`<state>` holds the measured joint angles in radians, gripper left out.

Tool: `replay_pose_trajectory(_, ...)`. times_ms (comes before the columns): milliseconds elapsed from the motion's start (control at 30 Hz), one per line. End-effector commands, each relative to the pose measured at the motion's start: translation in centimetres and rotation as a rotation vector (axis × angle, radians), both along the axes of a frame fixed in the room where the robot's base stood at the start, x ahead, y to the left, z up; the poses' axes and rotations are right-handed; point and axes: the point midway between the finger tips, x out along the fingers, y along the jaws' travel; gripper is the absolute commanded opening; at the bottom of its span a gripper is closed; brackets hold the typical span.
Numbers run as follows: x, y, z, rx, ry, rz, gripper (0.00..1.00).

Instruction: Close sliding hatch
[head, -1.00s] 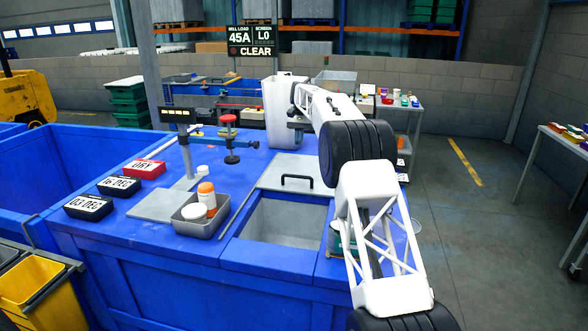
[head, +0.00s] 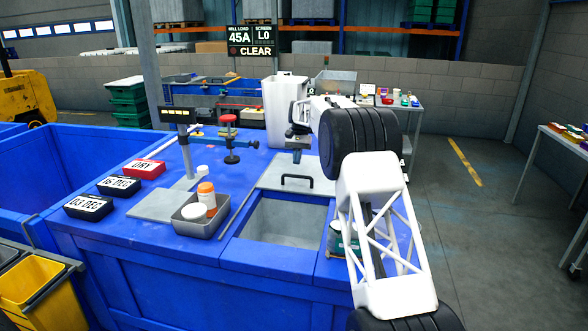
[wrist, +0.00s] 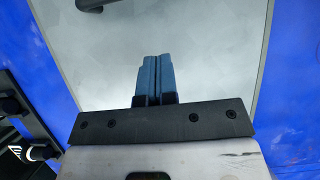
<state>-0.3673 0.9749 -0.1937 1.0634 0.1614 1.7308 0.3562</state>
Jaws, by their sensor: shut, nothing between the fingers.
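The sliding hatch is a grey plate (head: 275,176) with a black bar handle (head: 297,178) near its front edge. It lies behind an open rectangular hole (head: 285,222) in the blue bench top, leaving the hole uncovered. My gripper (head: 297,160) points down above the rear part of the plate, behind the handle and apart from it. In the wrist view, my gripper's blue fingers (wrist: 155,58) are together with nothing between them, over the bare hatch plate (wrist: 200,35). A dark piece at the upper edge there looks like part of the handle.
A grey tray (head: 205,230) with tubs stands left of the hole. A can (head: 335,238) stands to its right, partly behind my arm. A white bin (head: 285,105) stands behind my gripper. A red-topped clamp stand (head: 229,138) is left of the plate.

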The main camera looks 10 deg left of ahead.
Motion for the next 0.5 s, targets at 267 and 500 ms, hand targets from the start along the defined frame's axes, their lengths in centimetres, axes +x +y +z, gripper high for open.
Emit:
replay_pose_trajectory(267,-2.4,0.0,-1.7,0.001,-0.002,0.000,0.00)
replay_pose_trajectory(500,-4.4,0.0,-1.4,0.001,-0.002,0.000,0.00)
